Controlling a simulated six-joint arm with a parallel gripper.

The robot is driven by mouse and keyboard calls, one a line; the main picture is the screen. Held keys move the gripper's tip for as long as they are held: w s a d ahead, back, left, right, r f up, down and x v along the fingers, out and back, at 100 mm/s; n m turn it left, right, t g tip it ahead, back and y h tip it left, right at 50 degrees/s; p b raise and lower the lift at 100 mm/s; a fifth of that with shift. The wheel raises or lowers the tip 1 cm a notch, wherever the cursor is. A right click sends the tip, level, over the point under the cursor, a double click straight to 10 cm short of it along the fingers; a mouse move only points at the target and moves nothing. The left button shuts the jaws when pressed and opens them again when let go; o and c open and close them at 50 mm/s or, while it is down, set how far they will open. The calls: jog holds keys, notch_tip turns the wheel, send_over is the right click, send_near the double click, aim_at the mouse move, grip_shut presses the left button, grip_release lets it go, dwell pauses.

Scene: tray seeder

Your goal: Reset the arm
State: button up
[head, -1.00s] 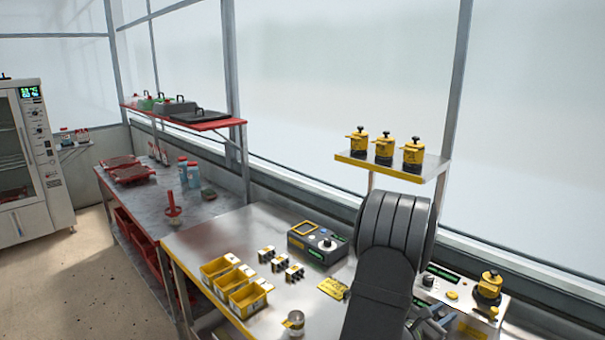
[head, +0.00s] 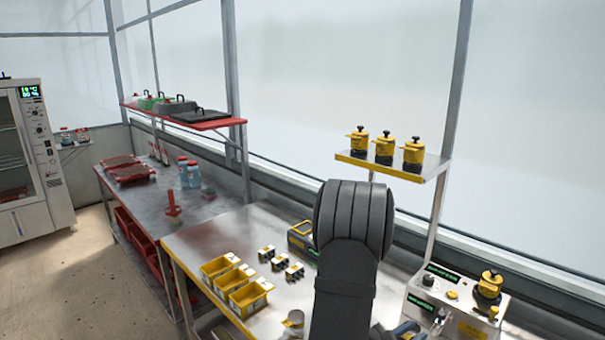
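My dark grey arm rises from the bottom edge in the head view, its large ribbed joint in front of the steel bench (head: 207,240). A small blue-grey piece at the bottom edge, just right of the arm, appears to be part of my gripper (head: 408,329). Its fingers cannot be made out, so I cannot tell whether it is open or shut, or whether it holds anything. The arm hides part of the control box (head: 301,241) on the bench.
Yellow bins (head: 248,297), small black-and-yellow parts (head: 280,262) and a metal cup (head: 294,322) stand left of the arm. A seeder unit (head: 450,306) with a yellow-black canister (head: 489,284) stands right. A raised shelf (head: 372,167) holds three similar canisters.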

aim_at(440, 312)
jog(key=x, duration=1.2)
jog(key=shift+a+g, duration=0.25)
jog(key=shift+g, duration=0.05)
jog(key=shift+w+a+m+g+h, duration=0.1)
jog(key=shift+m+g+h, duration=0.3)
jog(key=shift+m, duration=0.1)
